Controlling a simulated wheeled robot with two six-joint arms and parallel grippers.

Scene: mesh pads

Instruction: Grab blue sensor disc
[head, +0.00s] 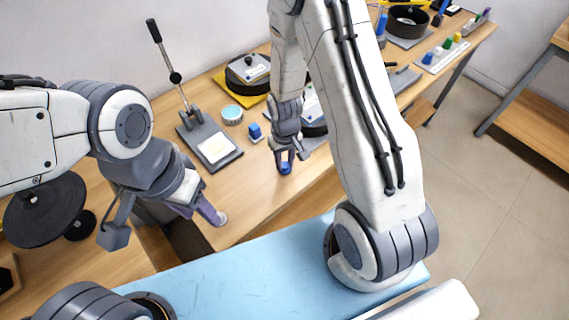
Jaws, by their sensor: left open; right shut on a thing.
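The blue sensor disc (286,168) is small and shows between the fingertips of my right gripper (288,161). The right gripper is shut on it, over the wooden table. I cannot tell whether the disc touches the table. My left gripper (166,228) is open and empty at the table's near left edge. Its right finger is beside a small pale disc (222,218) on the table.
A lever press (215,147) with a pale pad stands left of the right gripper. A teal-rimmed tin (232,115) and a blue block (254,131) are near it. Round black equipment on a yellow base (247,98) stands behind. The wooden table (262,208) is clear in front.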

